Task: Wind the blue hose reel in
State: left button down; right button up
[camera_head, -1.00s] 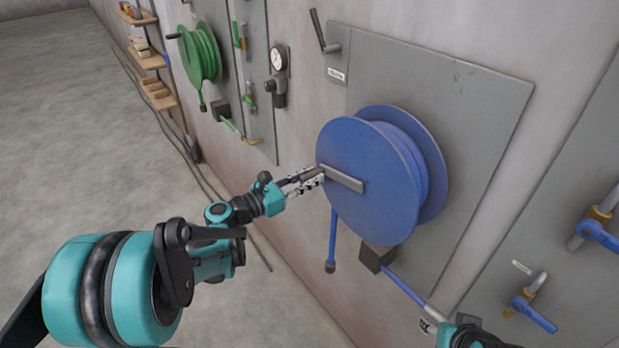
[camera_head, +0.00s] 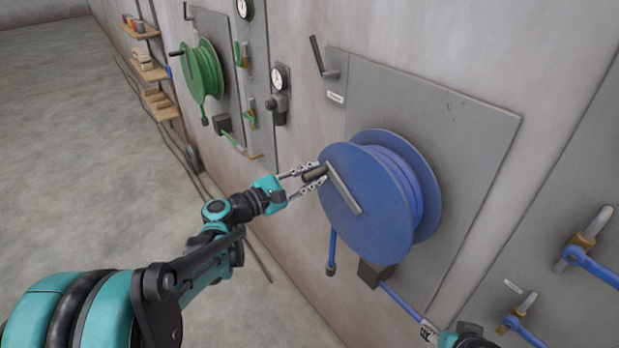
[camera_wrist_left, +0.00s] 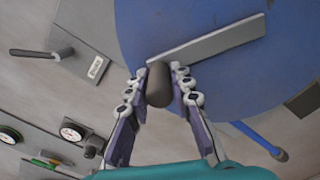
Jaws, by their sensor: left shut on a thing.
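The blue hose reel (camera_head: 363,222) is mounted on a grey wall panel, with blue hose wound on its drum. A grey crank bar (camera_head: 345,190) lies across its face, slanting from upper left to lower right. My left gripper (camera_head: 314,175) is shut on the dark crank handle (camera_wrist_left: 158,84) at the bar's upper left end; the left wrist view shows the handle between both fingers. The hose (camera_head: 400,300) runs from a dark block (camera_head: 374,274) below the reel down toward my right gripper (camera_head: 429,332), at the bottom edge. Its fingers are mostly hidden and too small to judge.
A lever (camera_head: 318,58) sticks out above the reel. A green hose reel (camera_head: 201,82) and gauges (camera_head: 279,78) are on the wall to the left. Blue-handled valves (camera_head: 590,262) are at the right. Open floor lies at left.

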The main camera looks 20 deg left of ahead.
pick_arm(q)
jog(key=s+d+r+m+p, duration=0.1)
jog(key=r+m, duration=0.1)
jog(key=s+d+r+m+p, duration=0.1)
jog(key=d+r+m, duration=0.1)
jog(key=m, duration=0.1)
jog(key=s+d+r+m+p, duration=0.1)
jog(key=s+d+m, duration=0.1)
jog(key=m, duration=0.1)
jog(key=shift+r+p, duration=0.3)
jog(key=shift+r, duration=0.1)
jog(key=shift+s+d+r+m+p, duration=0.15)
jog(key=shift+s+d+m, duration=0.2)
jog(key=shift+d+m, duration=0.2)
jog(key=shift+s+d+r+m+p, duration=0.15)
jog(key=shift+s+d+m, duration=0.2)
jog(key=shift+m, duration=0.3)
jog(key=shift+s+d+m, duration=0.55)
jog(key=shift+d+m, duration=0.25)
jog(key=shift+m, duration=0.2)
jog(key=shift+f, duration=0.1)
jog(key=c, duration=1.3)
grip_release()
jog(key=shift+d, duration=0.1)
jog(key=shift+s, duration=0.1)
jog(key=v, duration=1.2)
